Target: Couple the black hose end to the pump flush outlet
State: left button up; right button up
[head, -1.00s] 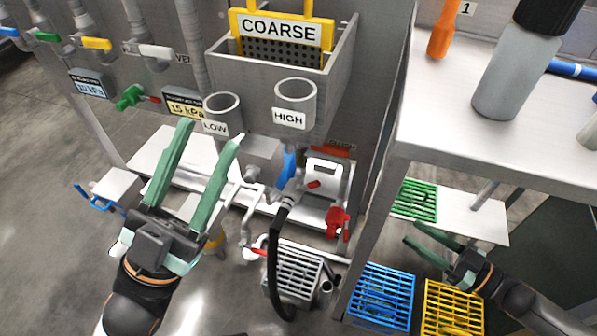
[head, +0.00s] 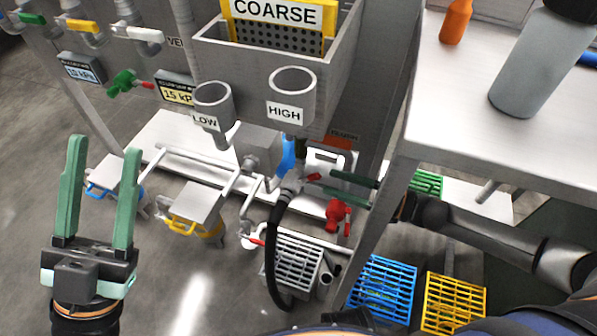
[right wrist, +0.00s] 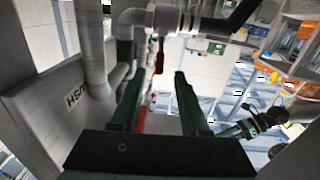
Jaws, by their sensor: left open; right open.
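The black hose (head: 272,240) rises in a curve from the floor beside a grey slatted crate. Its upper end meets a grey fitting (head: 287,192) below the blue part; I cannot tell whether it is coupled there. An orange label (head: 343,139), partly hidden, marks the flush area above a white-framed unit (head: 325,158). My right gripper (head: 316,184) is open beside the red valve (head: 338,217), right of the hose's upper end. In the right wrist view its fingers (right wrist: 158,65) are spread, with a red handle and grey pipes beyond. My left gripper (head: 104,148) is open and empty over the floor at left.
The steel table (head: 470,130) and its leg stand close to my right forearm. Blue (head: 383,290) and yellow (head: 453,302) crates sit below. LOW (head: 213,105) and HIGH (head: 292,95) cups overhang the pipework. Yellow-handled stool-like unit (head: 195,210) stands left.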

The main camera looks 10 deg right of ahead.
aim_at(312, 176)
jog(key=b+x, duration=0.2)
jog(key=x, duration=0.6)
jog(key=shift+w+a, duration=0.25)
jog(key=shift+a, duration=0.05)
grip_shut()
